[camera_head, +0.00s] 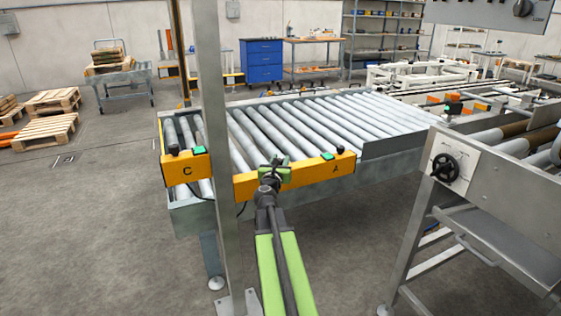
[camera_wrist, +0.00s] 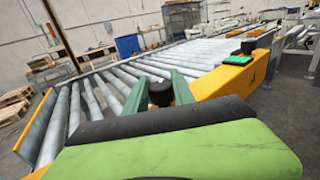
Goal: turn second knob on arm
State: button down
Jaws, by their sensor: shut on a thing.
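An orange bar marked A (camera_head: 305,172) runs along the front of the roller conveyor. My gripper (camera_head: 272,168) is at the bar's left part. In the wrist view my gripper (camera_wrist: 160,90) has its two green fingers either side of a black round knob (camera_wrist: 160,93), and it is shut on that knob. The fingers hide most of this knob in the head view. Another black knob (camera_wrist: 249,47) stands farther along the bar beside a green button (camera_wrist: 238,60); the head view also shows this button (camera_head: 327,156). The held knob's angle cannot be told.
A shorter orange bar marked C (camera_head: 187,169) with its own black knob and green button is at left. A grey upright post (camera_head: 211,120) stands close left of my arm.

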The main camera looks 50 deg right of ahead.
dwell(0.3)
jog(key=c, duration=1.1)
grip_release()
jog(key=shift+o, duration=0.2)
